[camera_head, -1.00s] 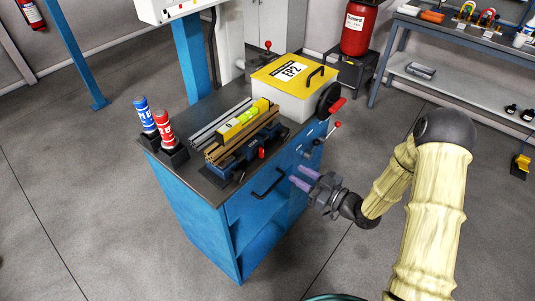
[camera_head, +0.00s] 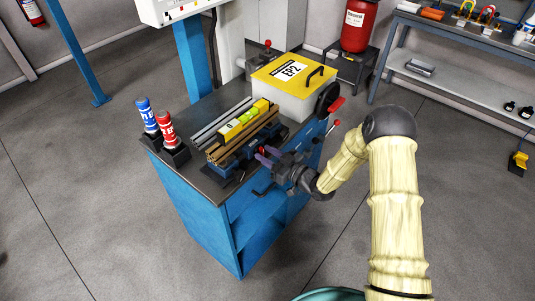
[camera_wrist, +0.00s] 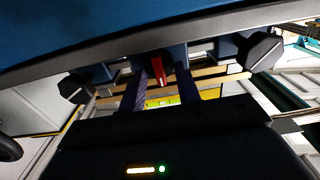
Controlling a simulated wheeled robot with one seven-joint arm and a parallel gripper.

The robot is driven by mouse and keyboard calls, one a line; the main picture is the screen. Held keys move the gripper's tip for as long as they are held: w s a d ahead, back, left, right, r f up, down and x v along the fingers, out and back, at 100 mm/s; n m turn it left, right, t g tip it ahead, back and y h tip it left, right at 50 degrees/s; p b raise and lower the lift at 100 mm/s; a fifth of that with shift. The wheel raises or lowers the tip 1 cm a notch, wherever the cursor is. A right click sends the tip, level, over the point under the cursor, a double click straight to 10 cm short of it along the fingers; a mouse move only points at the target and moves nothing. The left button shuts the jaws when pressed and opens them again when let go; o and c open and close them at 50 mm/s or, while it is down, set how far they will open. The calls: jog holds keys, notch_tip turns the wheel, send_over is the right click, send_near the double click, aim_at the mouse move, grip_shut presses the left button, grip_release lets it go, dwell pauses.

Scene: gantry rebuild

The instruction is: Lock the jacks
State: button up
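My gripper (camera_head: 266,155) is at the front edge of the bench top, in front of the blue fixture (camera_head: 232,160). In the wrist view its two purple fingers (camera_wrist: 162,92) are apart, with a red lever (camera_wrist: 156,69) between them in the picture, closer to the left finger. Whether they touch it cannot be told. The red lever (camera_head: 261,148) also shows at the fingertips in the head view. Dark faceted knobs sit at the left (camera_wrist: 76,88) and right (camera_wrist: 260,50) in the wrist view. No part is plainly recognisable as a jack; the gripper hides part of the fixture.
A yellow level-like bar (camera_head: 240,121) lies on the fixture. Blue (camera_head: 146,113) and red (camera_head: 165,127) cylinders stand at the left. A yellow-lidded box (camera_head: 290,72) stands behind, and a red-handled crank (camera_head: 336,105) juts out at the right. The floor in front is clear.

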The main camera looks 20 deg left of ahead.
grip_shut()
jog(key=shift+m, duration=0.5)
jog(key=m+b, duration=0.1)
jog(key=m, duration=0.2)
jog(key=shift+w+d+f+m, duration=0.1)
jog(key=shift+m, duration=0.2)
jog(key=m+b, duration=0.1)
jog(key=m, duration=0.3)
jog(key=shift+m, duration=0.3)
jog(key=m, duration=0.4)
jog(key=shift+w+f+m, duration=0.1)
jog(key=shift+m, duration=0.2)
jog(key=m, duration=0.4)
jog(key=shift+b, duration=0.35)
jog(key=shift+f+m, duration=0.1)
jog(key=shift+m, duration=0.2)
